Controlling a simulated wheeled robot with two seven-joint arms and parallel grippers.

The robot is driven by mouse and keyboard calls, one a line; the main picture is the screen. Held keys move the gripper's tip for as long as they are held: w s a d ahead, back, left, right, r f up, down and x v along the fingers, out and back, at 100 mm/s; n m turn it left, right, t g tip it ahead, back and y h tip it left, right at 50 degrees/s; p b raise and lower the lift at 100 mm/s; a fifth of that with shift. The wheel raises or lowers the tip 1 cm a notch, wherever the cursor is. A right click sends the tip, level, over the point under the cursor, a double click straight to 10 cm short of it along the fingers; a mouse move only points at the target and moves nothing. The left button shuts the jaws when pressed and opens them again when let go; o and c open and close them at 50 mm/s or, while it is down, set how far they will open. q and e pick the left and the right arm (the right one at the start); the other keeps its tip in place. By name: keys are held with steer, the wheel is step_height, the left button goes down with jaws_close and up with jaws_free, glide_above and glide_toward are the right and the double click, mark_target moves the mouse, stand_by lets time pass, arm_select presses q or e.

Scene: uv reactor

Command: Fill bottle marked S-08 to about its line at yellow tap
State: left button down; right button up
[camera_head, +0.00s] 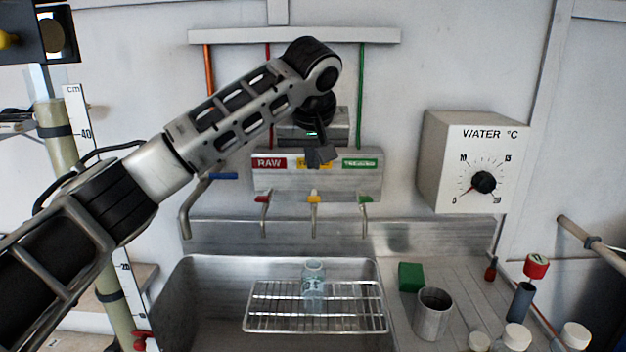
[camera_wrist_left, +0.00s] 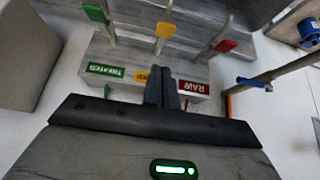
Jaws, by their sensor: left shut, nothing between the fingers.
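The yellow tap (camera_head: 314,200) is the middle one of three on the grey panel, between the red-handled and green-handled taps; its yellow label is partly hidden by my gripper. A small clear bottle (camera_head: 313,278) with a marked label stands on the wire rack in the sink, under the yellow tap; its mark is too small to read surely. My left gripper (camera_head: 321,157) is shut and empty, in front of the panel above the yellow tap. In the left wrist view the shut fingers (camera_wrist_left: 164,95) overlap the yellow label, with the yellow handle (camera_wrist_left: 164,30) beyond. My right gripper is not in view.
The wire rack (camera_head: 262,318) lies over the sink (camera_head: 190,290). A blue-handled tap (camera_head: 222,176) stands left. On the right counter are a green block (camera_head: 411,277), a metal cup (camera_head: 433,314) and several white-capped containers. A water temperature dial box (camera_head: 440,165) hangs above.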

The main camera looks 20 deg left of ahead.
mark_target(313, 199)
arm_select(q)
steer(key=f, duration=0.4)
steer(key=shift+w+a+p, duration=0.1)
steer(key=shift+w+p, duration=0.15)
steer(key=shift+p, duration=0.05)
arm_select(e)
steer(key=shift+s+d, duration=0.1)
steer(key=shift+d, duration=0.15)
arm_select(q)
steer(key=shift+s+f, duration=0.15)
steer(key=shift+f, duration=0.65)
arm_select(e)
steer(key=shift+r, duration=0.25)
